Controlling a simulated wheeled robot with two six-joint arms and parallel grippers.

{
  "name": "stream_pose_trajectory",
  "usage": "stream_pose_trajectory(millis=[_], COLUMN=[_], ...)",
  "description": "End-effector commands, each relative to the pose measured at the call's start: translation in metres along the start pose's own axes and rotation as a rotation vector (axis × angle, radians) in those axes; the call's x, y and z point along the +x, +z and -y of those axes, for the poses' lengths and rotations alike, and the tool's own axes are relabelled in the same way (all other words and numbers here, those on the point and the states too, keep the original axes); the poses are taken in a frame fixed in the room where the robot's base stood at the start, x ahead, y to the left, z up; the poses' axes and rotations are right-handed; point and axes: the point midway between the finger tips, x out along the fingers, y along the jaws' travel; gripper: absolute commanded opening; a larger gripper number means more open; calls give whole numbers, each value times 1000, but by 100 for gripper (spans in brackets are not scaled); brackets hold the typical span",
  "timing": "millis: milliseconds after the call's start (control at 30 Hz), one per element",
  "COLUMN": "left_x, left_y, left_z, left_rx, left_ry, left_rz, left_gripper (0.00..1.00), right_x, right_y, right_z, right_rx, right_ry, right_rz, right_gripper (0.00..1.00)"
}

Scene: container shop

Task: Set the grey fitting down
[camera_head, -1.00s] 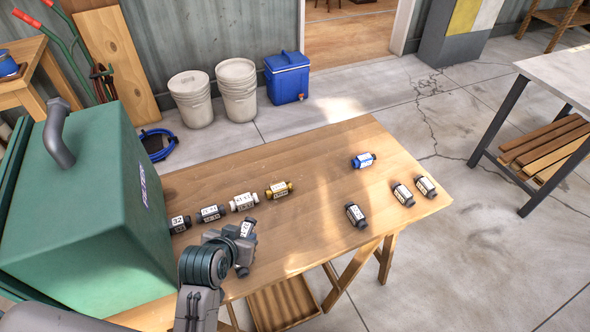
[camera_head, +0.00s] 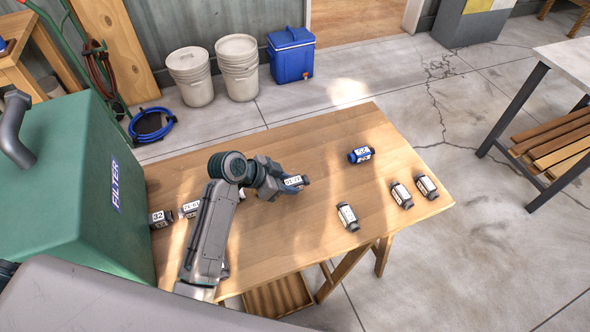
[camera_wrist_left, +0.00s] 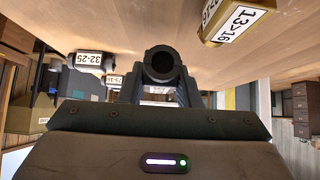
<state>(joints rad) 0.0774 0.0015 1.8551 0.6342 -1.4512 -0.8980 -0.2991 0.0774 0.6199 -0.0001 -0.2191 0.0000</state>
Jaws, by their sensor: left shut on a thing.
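My left gripper (camera_head: 277,183) is shut on the grey fitting (camera_head: 293,181), which has a white label and dark ends. It is over the middle of the wooden table (camera_head: 300,245), left of the blue fitting (camera_head: 361,154). In the left wrist view, the held fitting's dark round end (camera_wrist_left: 163,65) faces the camera between the fingers. I cannot tell whether it touches the tabletop. A brass fitting labelled 13>16 (camera_wrist_left: 236,20) is close by in that view; my arm hides it in the head view. My right gripper is not in view.
A dark fitting (camera_head: 160,218) and a pale-labelled one (camera_head: 190,208) lie beside the green filter box (camera_head: 70,200). Three dark-ended fittings (camera_head: 347,217) (camera_head: 401,196) (camera_head: 426,186) lie at the right. Bare tabletop lies between the gripper and these.

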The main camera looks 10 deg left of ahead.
Motion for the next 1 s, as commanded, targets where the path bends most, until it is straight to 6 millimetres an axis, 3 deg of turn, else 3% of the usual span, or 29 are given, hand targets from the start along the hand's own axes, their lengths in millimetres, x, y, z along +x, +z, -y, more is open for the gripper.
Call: stream_pose_trajectory(millis=[100, 300, 433, 700, 1000], left_x=[14, 31, 36, 58, 60], left_y=[-15, -25, -24, -2, 1], left_z=[25, 49, 53, 52, 52], left_rx=[-1, -1, -3, -3, -1], left_ry=[1, 1, 0, 0, -1], left_rz=[0, 0, 0, 0, 0], left_gripper=[4, 4, 4, 4, 4], right_x=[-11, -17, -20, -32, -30], right_y=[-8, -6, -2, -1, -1], right_z=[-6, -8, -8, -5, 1], right_rx=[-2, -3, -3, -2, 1], right_ry=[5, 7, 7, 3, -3], right_rz=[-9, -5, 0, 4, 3], right_gripper=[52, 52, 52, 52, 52])
